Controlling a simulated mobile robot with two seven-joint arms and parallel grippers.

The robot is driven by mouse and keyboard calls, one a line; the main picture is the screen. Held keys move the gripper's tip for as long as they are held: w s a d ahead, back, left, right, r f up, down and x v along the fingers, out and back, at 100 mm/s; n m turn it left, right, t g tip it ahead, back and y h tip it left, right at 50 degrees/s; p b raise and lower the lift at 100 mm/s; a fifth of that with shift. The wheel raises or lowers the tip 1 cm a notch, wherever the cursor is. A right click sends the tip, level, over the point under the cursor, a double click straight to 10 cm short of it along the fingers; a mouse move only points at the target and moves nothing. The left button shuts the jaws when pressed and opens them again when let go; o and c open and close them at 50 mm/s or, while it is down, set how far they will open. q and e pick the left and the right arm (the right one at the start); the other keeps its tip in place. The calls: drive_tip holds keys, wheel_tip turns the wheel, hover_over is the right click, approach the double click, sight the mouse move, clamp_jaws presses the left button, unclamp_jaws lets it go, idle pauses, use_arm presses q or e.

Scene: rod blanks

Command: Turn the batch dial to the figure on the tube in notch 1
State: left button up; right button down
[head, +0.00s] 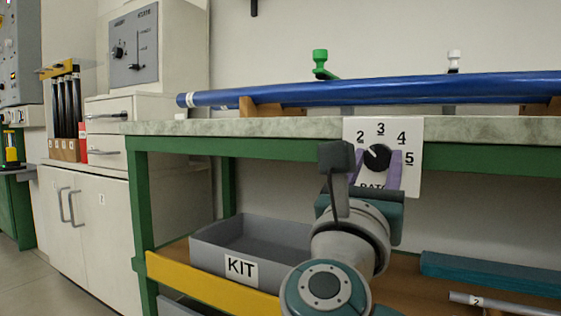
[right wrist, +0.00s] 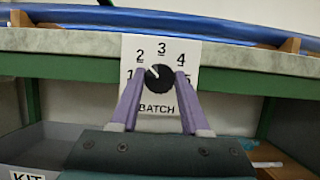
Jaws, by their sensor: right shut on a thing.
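The batch dial is a white plate (head: 409,185) with a black round knob (head: 378,157), fixed at the bench's front edge. Figures 2 to 5 show in the head view. In the right wrist view the knob (right wrist: 160,79) has a white pointer mark towards the upper left, roughly at 2. My right gripper (head: 379,160) has its purple fingers on either side of the knob, shut on it. A grey tube (head: 505,304) with a label reading 2 lies on the lower shelf at the right. Which tube is in notch 1 I cannot tell. My left gripper is not in view.
A long blue tube (head: 400,90) lies on wooden supports on the bench top (head: 300,127); its small label is unreadable. A grey KIT bin (head: 215,257) stands on the lower shelf. Several dark rods (head: 68,105) stand in a rack at the left.

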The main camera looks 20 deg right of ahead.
drive_tip(key=shift+r+n+t+y+p, duration=0.15)
drive_tip(key=shift+n+t+y+p, duration=0.15)
drive_tip(key=shift+n+p, duration=0.7)
drive_tip(key=n+t+y+p, duration=0.1)
drive_tip(key=n+y+p, duration=0.1)
drive_tip(key=n+p, duration=0.1)
drive_tip(key=n+t+y+p, duration=0.1)
drive_tip(key=n+p, duration=0.2)
drive_tip(key=n, duration=0.1)
drive_tip(key=shift+s+d+r+n+y, duration=0.1)
drive_tip(key=shift+d+n+y, duration=0.05)
drive_tip(key=shift+n+y, duration=0.25)
drive_tip(key=shift+n+y+p, duration=0.4)
drive_tip(key=shift+n+p, duration=0.6)
drive_tip(key=shift+p, duration=0.05)
drive_tip(key=shift+f+n+p, duration=0.2)
drive_tip(key=shift+n+p, duration=0.1)
drive_tip(key=shift+n, duration=0.2)
